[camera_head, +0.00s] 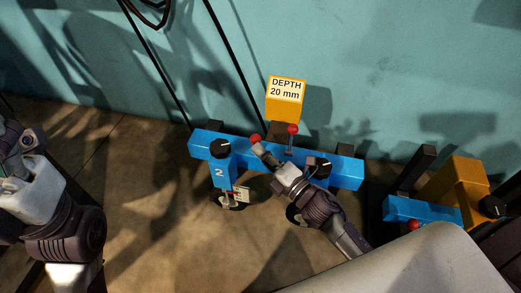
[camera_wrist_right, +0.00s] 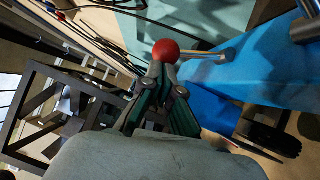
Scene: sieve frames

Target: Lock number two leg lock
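The blue crossbar (camera_head: 345,173) runs across the middle. Its leg marked "2" (camera_head: 217,172) has a black knob (camera_head: 220,148) on top. A red ball-ended lever (camera_head: 255,138) is on the bar beside leg two; the ball (camera_wrist_right: 165,51) and its metal rod (camera_wrist_right: 226,55) also show in the right wrist view. My right gripper (camera_head: 259,149) is at this ball. Its fingers (camera_wrist_right: 163,80) come together just below the ball and look shut; a grip on it is not clear. My left arm is at the left edge; its gripper (camera_head: 22,140) is partly cut off, fingers unclear.
A yellow block reading "DEPTH 20 mm" (camera_head: 286,99) stands behind the bar. A second red ball lever (camera_head: 292,129) stands upright near my right gripper. Another blue bar (camera_head: 420,211) and a yellow block (camera_head: 459,187) stand at the right. The floor (camera_head: 150,210) at left centre is clear.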

